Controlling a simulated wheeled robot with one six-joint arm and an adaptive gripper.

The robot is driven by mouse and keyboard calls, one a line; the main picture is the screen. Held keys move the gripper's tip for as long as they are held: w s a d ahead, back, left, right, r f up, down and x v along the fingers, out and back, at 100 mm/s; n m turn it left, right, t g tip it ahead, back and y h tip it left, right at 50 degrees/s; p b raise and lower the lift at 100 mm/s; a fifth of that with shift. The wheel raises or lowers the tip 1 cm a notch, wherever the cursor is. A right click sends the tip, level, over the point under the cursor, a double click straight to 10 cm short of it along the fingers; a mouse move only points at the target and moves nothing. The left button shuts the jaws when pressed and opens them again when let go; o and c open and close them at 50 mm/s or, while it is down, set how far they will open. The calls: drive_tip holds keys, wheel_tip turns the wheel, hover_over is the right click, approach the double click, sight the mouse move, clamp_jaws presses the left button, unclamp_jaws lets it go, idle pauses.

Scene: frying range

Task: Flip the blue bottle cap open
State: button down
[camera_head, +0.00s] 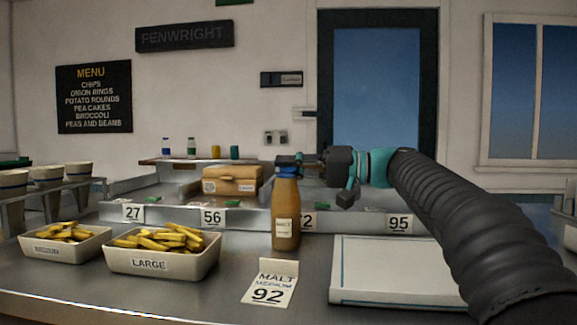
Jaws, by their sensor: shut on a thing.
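A brown bottle (286,212) with a "MALT" label stands upright on the counter near the middle of the camera_head view. Its blue cap (287,160) sits at the top of the neck. My gripper (302,161) reaches in from the right, level with the cap, and is shut on it. The dark fingers cover the cap's right side. The cap is small in view, so I cannot tell how far its lid is lifted.
A "MALT 92" card (268,284) stands in front of the bottle. Trays of chips (163,264) are to the left, a flat white board (390,285) to the right. A metal ledge with number tags (213,217) and a brown box (232,180) are behind.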

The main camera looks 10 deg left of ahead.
drive_tip(key=shift+f, duration=0.1)
drive_tip(key=c, duration=1.2)
unclamp_jaws()
drive_tip(key=d, duration=1.2)
drive_tip(key=shift+w, duration=0.15)
